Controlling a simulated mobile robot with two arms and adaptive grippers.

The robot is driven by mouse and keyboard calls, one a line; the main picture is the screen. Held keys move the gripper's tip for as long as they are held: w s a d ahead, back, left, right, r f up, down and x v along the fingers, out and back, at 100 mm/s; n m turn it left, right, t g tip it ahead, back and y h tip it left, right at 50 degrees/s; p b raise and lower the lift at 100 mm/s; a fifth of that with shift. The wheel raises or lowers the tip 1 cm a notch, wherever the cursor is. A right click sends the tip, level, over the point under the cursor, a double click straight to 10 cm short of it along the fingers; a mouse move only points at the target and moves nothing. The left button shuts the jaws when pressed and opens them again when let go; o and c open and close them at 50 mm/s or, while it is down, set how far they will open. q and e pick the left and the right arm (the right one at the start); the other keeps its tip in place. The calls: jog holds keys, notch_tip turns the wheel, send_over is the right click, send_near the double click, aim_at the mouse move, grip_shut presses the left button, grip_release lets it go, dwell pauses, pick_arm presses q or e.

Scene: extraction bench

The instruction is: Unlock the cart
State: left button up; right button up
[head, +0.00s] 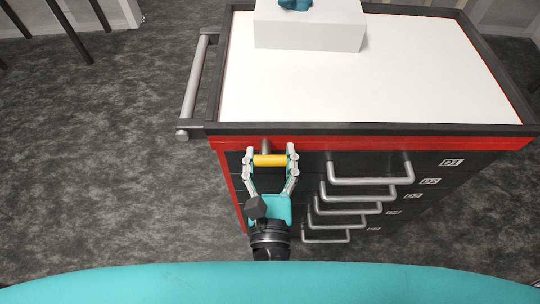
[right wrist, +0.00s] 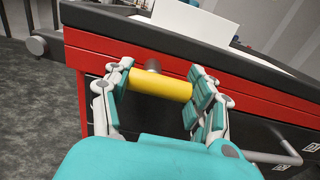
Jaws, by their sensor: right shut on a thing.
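The cart (head: 222,146) is black and red with a white top and a stack of drawers. A yellow lock handle (head: 270,160) sits on a grey post at the upper left of its front, and lies about level. My right gripper (head: 271,161) is shut on the yellow handle, with one finger at each end of it. The right wrist view shows the same yellow handle (right wrist: 160,84) between the fingers of my right gripper (right wrist: 157,90). My left gripper is not in view.
Several silver drawer handles (head: 370,180) stick out just right of my right gripper. A silver push bar (head: 196,80) is on the cart's left side. A white box (head: 308,32) with a blue object on it stands on top.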

jog(key=shift+r+n+p, duration=0.25)
jog(key=shift+n+p, duration=0.35)
jog(key=shift+p, duration=0.4)
jog(key=n+p, duration=0.9)
jog(key=p, duration=0.1)
jog(key=shift+a+r+n, duration=0.25)
jog(key=shift+r+n, duration=0.1)
jog(key=shift+n, duration=0.05)
jog(key=n+p, duration=0.3)
jog(key=shift+a, duration=0.15)
pick_arm(q)
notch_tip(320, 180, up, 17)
jog(key=p, duration=0.2)
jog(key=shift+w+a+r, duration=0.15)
pick_arm(e)
jog(key=shift+a+f+n, duration=0.15)
jog(key=shift+n, duration=1.65)
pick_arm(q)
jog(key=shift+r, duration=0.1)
pick_arm(e)
jog(key=shift+n, duration=0.3)
jog(key=shift+f, duration=0.1)
jog(key=o, duration=1.2)
